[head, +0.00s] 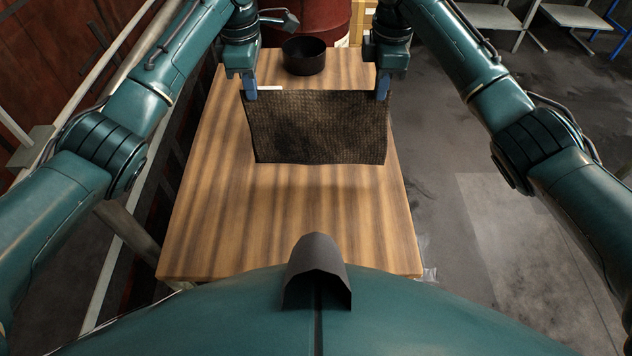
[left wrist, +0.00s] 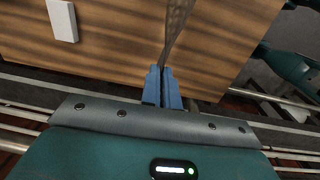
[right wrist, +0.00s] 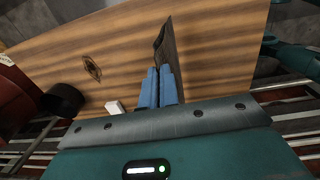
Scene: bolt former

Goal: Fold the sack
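The sack (head: 318,128) is a dark brown woven sheet. In the head view it hangs spread between my two grippers over the far part of the wooden table (head: 230,225). My left gripper (head: 250,94) is shut on its upper left corner. My right gripper (head: 382,92) is shut on its upper right corner. The sack shows nearly edge-on between the fingers in the left wrist view (left wrist: 176,28) and in the right wrist view (right wrist: 165,45). I cannot tell whether its lower edge touches the table.
A black round bowl (head: 304,56) stands at the table's far end. A small white block (left wrist: 62,20) lies on the table, mostly hidden behind the sack in the head view. A red drum (head: 315,22) stands beyond the table. The near part of the table is clear.

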